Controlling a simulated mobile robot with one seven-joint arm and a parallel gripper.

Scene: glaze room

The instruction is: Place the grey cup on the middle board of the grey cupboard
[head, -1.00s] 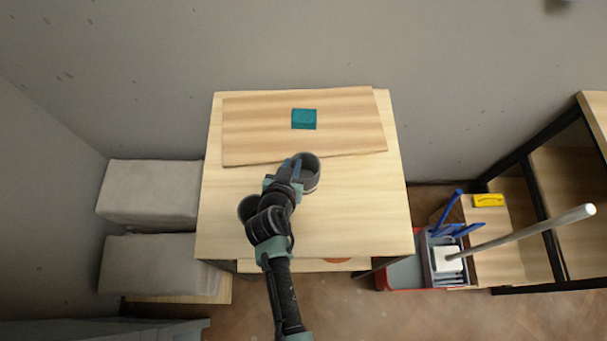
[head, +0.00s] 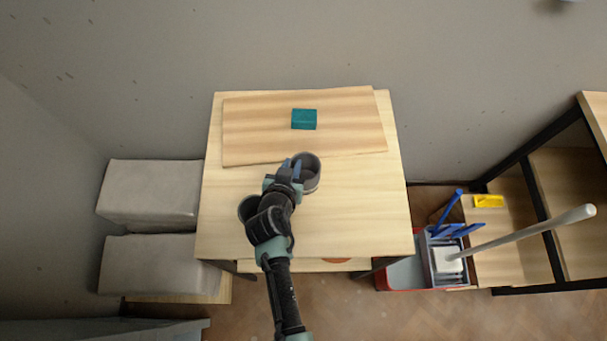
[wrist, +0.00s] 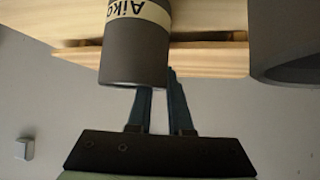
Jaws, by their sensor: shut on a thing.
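The grey cup (head: 311,181) stands near the middle of the wooden table, in front of the board. In the wrist view the grey cup (wrist: 133,62) shows a pale label reading "Aiko". My gripper (head: 291,169) is at its left rim, shut on the cup wall. Its blue fingers (wrist: 160,100) show beside and partly behind the cup in the wrist view. A second dark grey vessel (head: 247,205) stands to the left, partly hidden by my wrist; it also shows in the wrist view (wrist: 288,45). No grey cupboard can be made out for certain.
A wooden board (head: 250,137) with a teal block (head: 304,119) lies at the table's back. Grey padded blocks (head: 150,192) stand left. A bucket (head: 403,271) with a long handle (head: 530,232) and a black-framed shelf (head: 548,220) stand right. The table's (head: 370,215) right front is clear.

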